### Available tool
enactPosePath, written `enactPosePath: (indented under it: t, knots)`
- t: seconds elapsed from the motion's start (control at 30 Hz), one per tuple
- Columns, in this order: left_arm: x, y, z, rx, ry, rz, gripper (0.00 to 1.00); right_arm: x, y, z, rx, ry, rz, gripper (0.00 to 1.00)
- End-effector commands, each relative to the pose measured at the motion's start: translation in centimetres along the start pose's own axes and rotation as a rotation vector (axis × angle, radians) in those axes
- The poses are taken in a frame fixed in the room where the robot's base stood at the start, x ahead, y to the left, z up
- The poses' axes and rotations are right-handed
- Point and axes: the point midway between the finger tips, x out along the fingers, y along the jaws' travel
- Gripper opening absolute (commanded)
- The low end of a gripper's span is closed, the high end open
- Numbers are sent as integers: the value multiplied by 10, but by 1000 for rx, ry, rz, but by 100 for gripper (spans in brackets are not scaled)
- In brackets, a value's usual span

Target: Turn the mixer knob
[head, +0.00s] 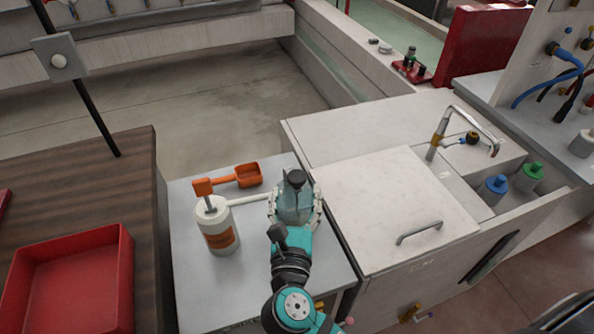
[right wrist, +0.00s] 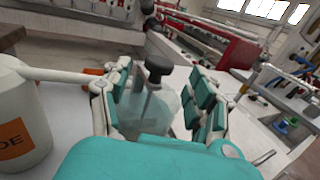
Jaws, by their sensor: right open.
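A dark round knob (head: 296,178) tops a clear bluish vessel (head: 294,203) on the grey side table (head: 195,290). In the right wrist view the knob (right wrist: 158,66) stands on a thin stem above the clear vessel (right wrist: 150,110). My right gripper (head: 296,210) is open, with its teal-padded fingers on either side of the vessel, below the knob. In the right wrist view my right gripper (right wrist: 162,97) shows one finger left and one right; I cannot tell whether they touch the vessel. The vessel's base is hidden. My left gripper is not in view.
A white pump bottle (head: 218,230) with an orange label stands left of the vessel, its spout reaching toward it. An orange scoop (head: 248,175) lies behind. A white lidded cabinet (head: 390,210) adjoins on the right. A red tray (head: 70,290) sits on the wooden table at left.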

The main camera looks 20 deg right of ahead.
Motion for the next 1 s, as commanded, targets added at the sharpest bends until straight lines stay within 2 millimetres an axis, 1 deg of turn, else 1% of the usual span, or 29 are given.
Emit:
enactPosePath:
  t: [0.03,0.13,0.2,0.3,0.47,0.6,0.73,1.0]
  knots:
    - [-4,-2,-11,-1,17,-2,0,12,0,3,-1,-4,-1,60]
    - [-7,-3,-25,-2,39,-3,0,30,0,2,-1,-2,-1,60]
    - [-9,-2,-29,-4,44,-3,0,41,0,2,-1,-2,0,60]
    - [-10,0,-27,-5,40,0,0,52,0,1,0,-1,0,60]
    - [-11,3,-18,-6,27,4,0,61,0,0,1,1,0,60]
    - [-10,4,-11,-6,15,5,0,62,0,0,1,1,1,60]
    - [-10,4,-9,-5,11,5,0,62,0,0,1,1,0,60]
    - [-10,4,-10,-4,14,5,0,62,0,0,1,1,0,25]
